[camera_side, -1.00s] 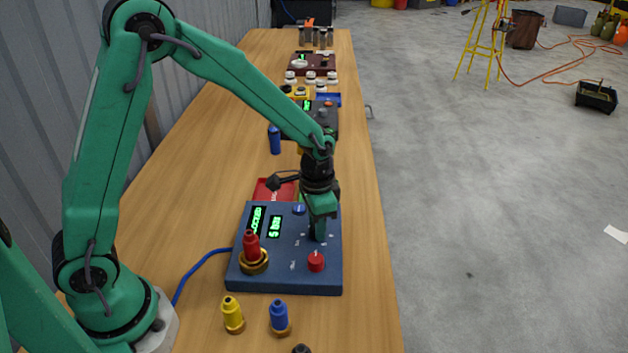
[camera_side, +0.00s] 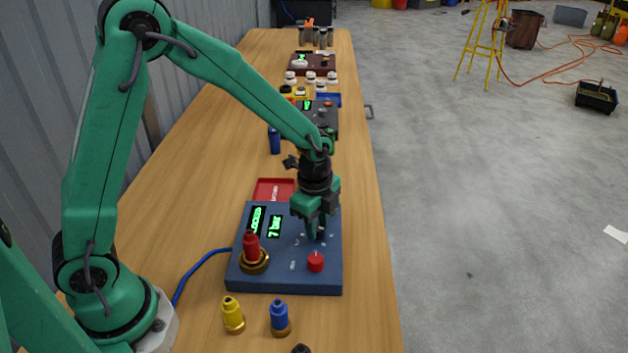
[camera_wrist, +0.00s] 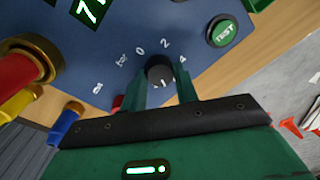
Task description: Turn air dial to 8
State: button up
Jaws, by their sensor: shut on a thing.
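The air dial is a dark round knob (camera_wrist: 160,70) on the blue control box (camera_side: 270,280), with the digits 0, 2 and 4 readable around it in the wrist view. My gripper (camera_wrist: 161,88) is shut on the dial, one green finger on each side. In the side view my gripper (camera_side: 314,231) points down at the box's right half and hides the dial. The green display (camera_side: 274,227) on the box reads "7 bar". A second display (camera_side: 257,221) beside it reads "LOCKED", partly unclear.
A red plug (camera_side: 251,243) stands in a brass socket on the box, left of a red button (camera_side: 316,262). A green TEST button (camera_wrist: 222,30) is near the dial. Yellow (camera_side: 232,314) and blue (camera_side: 279,317) plugs stand in front. A red tray (camera_side: 272,189) lies behind.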

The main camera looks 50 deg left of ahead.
jog(key=m, duration=0.3)
jog(key=shift+m, duration=0.3)
jog(key=shift+a+m, duration=0.15)
jog(key=shift+m, duration=1.65)
jog(key=o, duration=1)
jog(key=shift+c, duration=0.2)
notch_tip(320, 180, up, 7)
jog(key=shift+s+f, duration=0.1)
jog(key=shift+r, duration=0.5)
